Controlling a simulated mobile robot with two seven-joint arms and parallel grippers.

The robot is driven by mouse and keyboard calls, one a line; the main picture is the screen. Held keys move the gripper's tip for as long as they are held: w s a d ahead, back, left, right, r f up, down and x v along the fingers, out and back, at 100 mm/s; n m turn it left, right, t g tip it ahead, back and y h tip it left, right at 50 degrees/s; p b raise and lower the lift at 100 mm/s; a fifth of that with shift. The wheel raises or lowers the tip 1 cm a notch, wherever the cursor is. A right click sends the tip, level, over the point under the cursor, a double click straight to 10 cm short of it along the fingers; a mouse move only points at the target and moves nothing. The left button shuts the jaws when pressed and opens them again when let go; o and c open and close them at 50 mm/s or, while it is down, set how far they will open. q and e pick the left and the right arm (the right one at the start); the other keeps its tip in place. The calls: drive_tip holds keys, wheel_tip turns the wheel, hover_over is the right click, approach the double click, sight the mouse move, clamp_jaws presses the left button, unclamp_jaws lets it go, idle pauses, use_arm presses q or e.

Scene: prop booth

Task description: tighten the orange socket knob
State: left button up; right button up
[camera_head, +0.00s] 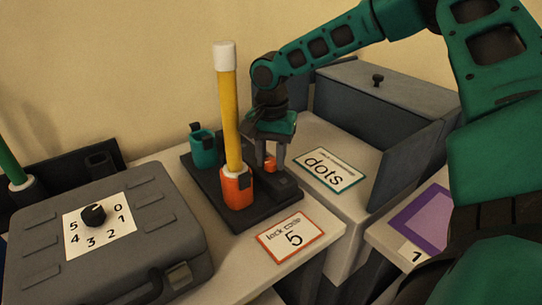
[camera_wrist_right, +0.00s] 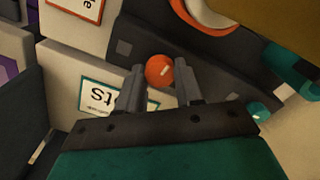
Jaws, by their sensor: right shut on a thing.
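The orange socket knob (camera_head: 270,163) is a small round knob on the dark base plate (camera_head: 220,203), beside the orange socket (camera_head: 237,190). A yellow rod (camera_head: 230,120) with a white top stands upright in the orange socket. My right gripper (camera_head: 271,160) comes down from above onto the knob. In the right wrist view the knob (camera_wrist_right: 159,70) shows between the two fingertips, with a pale mark on its face. The fingers are closed on it and partly hide it in the head view. My left gripper is not in view.
A teal socket (camera_head: 203,148) without a rod stands behind. A grey case (camera_head: 110,245) with a black dial (camera_head: 93,214) is at left. A "lock code 5" card (camera_head: 291,236) lies in front. A "dots" card (camera_head: 330,169) and a grey box (camera_head: 390,90) are at right.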

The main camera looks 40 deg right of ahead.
sight(271, 161)
idle(0.5)
drive_tip(key=o, duration=1)
drive_tip(key=shift+o, duration=0.2)
wheel_tip(271, 161, up, 13)
drive_tip(key=p, duration=0.2)
